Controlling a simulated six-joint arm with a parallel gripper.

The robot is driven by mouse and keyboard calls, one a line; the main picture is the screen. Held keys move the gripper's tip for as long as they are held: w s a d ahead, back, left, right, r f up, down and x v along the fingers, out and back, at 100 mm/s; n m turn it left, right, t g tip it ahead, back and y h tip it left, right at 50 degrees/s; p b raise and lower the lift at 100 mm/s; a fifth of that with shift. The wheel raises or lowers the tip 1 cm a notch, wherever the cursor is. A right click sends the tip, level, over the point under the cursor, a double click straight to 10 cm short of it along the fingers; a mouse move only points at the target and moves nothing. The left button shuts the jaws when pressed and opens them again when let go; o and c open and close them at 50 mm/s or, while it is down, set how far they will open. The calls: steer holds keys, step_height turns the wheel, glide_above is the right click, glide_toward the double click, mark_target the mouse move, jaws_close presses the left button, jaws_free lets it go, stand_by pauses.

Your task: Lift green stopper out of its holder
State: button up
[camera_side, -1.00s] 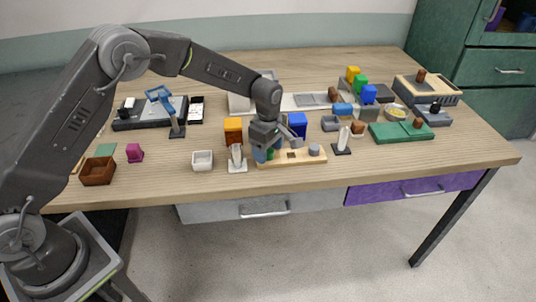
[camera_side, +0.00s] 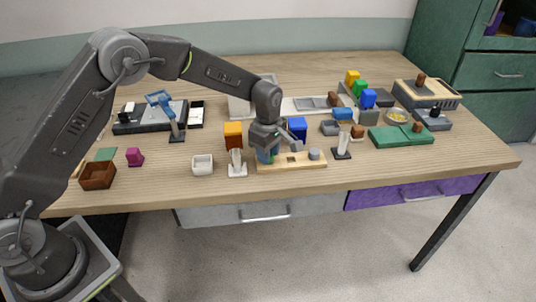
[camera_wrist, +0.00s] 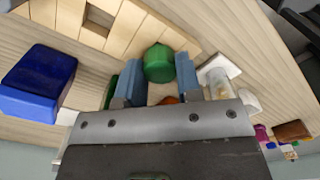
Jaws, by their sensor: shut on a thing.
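The green stopper (camera_wrist: 159,63) shows in the wrist view between the two blue fingertips of my gripper (camera_wrist: 159,76). My gripper is shut on it. In the side view my gripper (camera_side: 267,155) is low at the left end of the light wooden holder (camera_side: 302,161), and the fingers hide most of the stopper. The holder also shows at the top of the wrist view (camera_wrist: 128,28), with a square hole in it. I cannot tell whether the stopper's lower end is still inside the holder.
A grey round piece (camera_side: 314,154) is at the holder's right end. A white stand (camera_side: 237,166) is close on the left. The table front is clear.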

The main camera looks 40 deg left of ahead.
steer(key=shift+r, duration=0.45)
steer(key=r, duration=0.2)
steer(key=a+r, duration=0.1)
steer(key=shift+s+r, duration=0.15)
steer(key=shift+r, duration=0.2)
steer(key=s+a+r, duration=0.3)
steer(key=a+r, duration=0.3)
steer(key=a, duration=0.4)
steer(key=shift+s, duration=0.25)
